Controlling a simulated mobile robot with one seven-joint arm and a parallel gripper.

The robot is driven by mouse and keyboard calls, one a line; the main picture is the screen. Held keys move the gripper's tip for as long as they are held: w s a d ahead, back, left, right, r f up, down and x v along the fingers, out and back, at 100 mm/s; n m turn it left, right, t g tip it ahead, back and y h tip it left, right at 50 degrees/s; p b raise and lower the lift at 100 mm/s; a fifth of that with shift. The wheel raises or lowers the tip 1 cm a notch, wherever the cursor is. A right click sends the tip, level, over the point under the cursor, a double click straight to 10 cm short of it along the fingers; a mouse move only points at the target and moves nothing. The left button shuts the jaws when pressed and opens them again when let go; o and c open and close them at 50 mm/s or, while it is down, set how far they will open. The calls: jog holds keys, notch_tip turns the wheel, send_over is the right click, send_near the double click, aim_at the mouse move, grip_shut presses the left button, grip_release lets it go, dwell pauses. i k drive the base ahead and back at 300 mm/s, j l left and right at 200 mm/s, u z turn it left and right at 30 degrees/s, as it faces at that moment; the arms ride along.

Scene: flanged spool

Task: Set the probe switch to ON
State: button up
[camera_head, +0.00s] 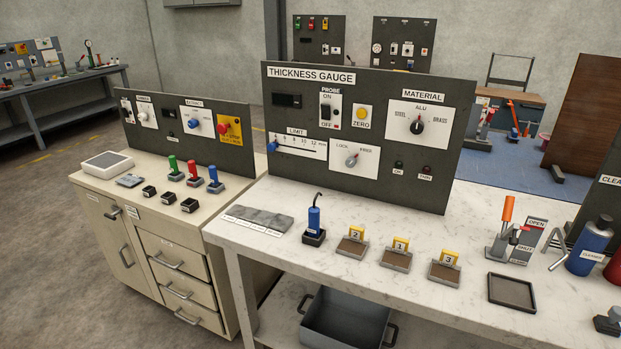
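The probe switch (326,112) is a small dark rocker on a white plate marked PROBE, with ON above it and OFF below. It is on the upper left part of the dark THICKNESS GAUGE panel (450,140), which stands upright at the back of the white table. The switch is too small to tell which way it is set. My gripper is not in view.
A yellow ZERO button (362,114) is just right of the switch; a LIMIT slider (299,145) and LOCK knob (352,160) are below. A blue probe (314,219) with a cable stands in front. Numbered blocks (400,258) and an orange-handled lever (507,210) stand further right.

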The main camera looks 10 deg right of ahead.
aim_at(325, 107)
jog(key=i+l+u, duration=0.25)
jog(key=l, duration=0.4)
jog(key=i+l+u, duration=0.1)
jog(key=i+l, duration=0.15)
jog(key=i+l+u, duration=0.15)
jog(key=l, duration=0.3)
